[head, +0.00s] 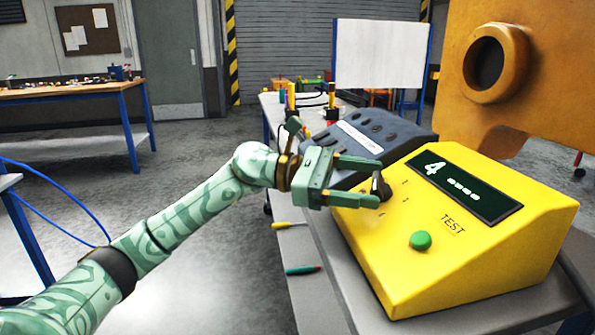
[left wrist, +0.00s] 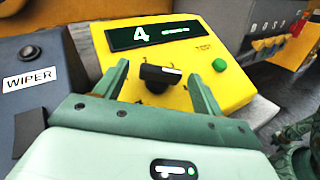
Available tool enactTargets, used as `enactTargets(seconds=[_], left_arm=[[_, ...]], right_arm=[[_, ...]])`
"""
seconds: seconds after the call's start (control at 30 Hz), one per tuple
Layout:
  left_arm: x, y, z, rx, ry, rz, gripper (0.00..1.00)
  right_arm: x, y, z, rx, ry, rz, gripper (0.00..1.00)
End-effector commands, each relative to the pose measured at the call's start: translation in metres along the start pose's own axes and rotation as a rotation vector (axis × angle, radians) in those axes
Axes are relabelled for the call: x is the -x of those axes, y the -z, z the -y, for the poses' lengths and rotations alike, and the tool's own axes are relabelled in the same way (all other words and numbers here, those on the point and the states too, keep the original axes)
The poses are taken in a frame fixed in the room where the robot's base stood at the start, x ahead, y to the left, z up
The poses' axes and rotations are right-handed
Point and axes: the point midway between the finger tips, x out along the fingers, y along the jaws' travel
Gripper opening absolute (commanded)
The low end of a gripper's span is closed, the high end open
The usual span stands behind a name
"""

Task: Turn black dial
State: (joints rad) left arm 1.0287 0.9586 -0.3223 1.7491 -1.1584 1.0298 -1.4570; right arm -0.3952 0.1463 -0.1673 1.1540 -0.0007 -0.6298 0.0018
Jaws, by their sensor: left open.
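The black dial (head: 380,185) sits on the sloped face of the yellow test box (head: 450,270). In the left wrist view the dial (left wrist: 160,76) has a white pointer mark toward the right, with small marks around it. A dark display (head: 466,187) above it reads 4, and a green button (head: 420,240) is beside the word TEST. My left gripper (head: 369,182) is open, its fingers on either side of the dial. Whether they touch it I cannot tell. In the left wrist view the fingertips (left wrist: 158,78) stand apart with the dial between them. My right gripper is not in view.
A dark grey box (head: 375,135), labelled WIPER in the left wrist view, stands left of the yellow box. Screwdrivers with yellow (head: 283,225) and teal (head: 303,270) handles lie along the bench's left side. A large orange casting (head: 540,60) rises behind. Open floor lies left.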

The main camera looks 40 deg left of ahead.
Motion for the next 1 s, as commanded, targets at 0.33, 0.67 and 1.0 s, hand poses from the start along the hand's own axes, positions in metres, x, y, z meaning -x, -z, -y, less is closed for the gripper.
enactTargets(seconds=[0.33, 0.67, 1.0], left_arm=[[0.094, -0.001, -0.001, 0.003, -0.003, -0.004, 0.69], [0.138, 0.0, 0.0, 0.0, 0.0, 0.0, 0.69], [0.14, 0.0, 0.0, 0.0, 0.001, 0.0, 0.69]], right_arm=[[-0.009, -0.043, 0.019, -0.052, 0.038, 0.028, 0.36], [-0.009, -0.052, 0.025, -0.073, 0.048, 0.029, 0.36], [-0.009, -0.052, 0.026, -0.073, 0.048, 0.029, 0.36]])
